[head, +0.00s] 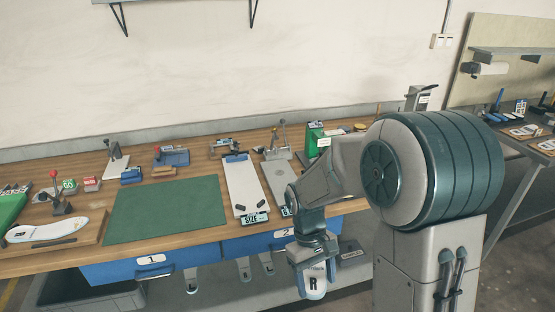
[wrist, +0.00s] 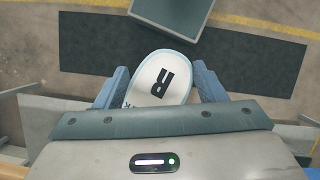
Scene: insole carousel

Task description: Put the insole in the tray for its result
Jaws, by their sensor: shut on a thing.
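My gripper (head: 312,255) is shut on a pale insole (head: 314,287) marked with a black R. It holds the insole in front of the bench's front edge, below the bench top. In the wrist view the insole (wrist: 163,78) sits between the two blue fingers of my gripper (wrist: 160,88), with its rounded end pointing away from the palm. Its near end is hidden by the gripper body. A green tray (head: 9,207) is partly in view at the bench's far left; its contents are not clear. I cannot tell which tray matches a result.
Blue fronts labelled 1 (head: 110,272) and 2 (head: 255,246) hang under the bench edge. A green mat (head: 165,210), a size board (head: 242,183) and a lever fixture (head: 60,205) occupy the top. Below my gripper is a dark floor mat (wrist: 260,65).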

